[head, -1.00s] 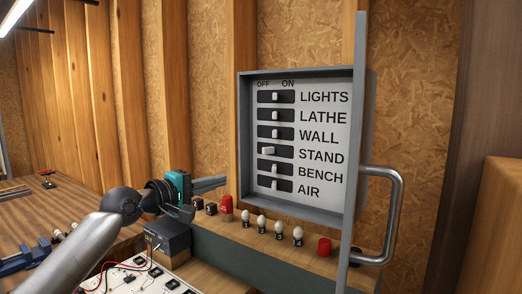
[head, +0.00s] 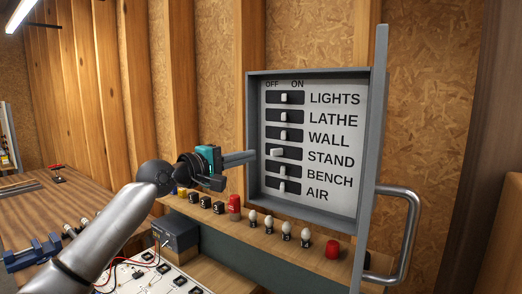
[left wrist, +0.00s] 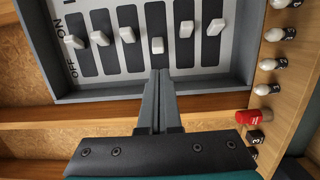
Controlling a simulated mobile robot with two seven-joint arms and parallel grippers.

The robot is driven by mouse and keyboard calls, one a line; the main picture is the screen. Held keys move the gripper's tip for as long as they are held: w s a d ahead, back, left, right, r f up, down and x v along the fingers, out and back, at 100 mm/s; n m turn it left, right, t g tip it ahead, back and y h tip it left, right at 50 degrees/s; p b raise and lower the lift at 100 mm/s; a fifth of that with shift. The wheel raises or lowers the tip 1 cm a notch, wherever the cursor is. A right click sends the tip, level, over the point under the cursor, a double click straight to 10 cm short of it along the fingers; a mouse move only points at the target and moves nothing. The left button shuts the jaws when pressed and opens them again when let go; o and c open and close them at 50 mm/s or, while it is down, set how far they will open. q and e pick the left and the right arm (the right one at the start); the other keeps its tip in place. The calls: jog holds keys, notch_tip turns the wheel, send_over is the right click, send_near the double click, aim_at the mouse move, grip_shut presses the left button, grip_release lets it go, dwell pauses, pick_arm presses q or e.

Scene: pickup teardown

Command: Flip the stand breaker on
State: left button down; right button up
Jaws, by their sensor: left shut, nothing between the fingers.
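The breaker panel (head: 322,206) is a grey box with its door open and rows labelled LIGHTS, LATHE, WALL, STAND, BENCH and AIR. The STAND switch (head: 277,152) sits at the left, OFF end of its slot; the other levers sit nearer the middle. My left gripper (head: 253,156) is shut and empty, its tips at the panel's left edge, level with the STAND row. In the left wrist view, the shut fingers (left wrist: 159,76) point at the STAND switch (left wrist: 157,46), with a small gap between. My right gripper is not in view.
The panel's open door (head: 376,150) with its handle (head: 408,235) stands on the right. Below is a shelf (head: 270,237) with several bulbs, a red cap (head: 333,249) and a red cylinder (head: 234,207). A workbench (head: 95,190) is at left.

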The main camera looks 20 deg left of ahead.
aim_at(277, 152)
pick_arm(q)
jog(key=shift+p+x, duration=0.4)
jog(key=shift+x, duration=2.2)
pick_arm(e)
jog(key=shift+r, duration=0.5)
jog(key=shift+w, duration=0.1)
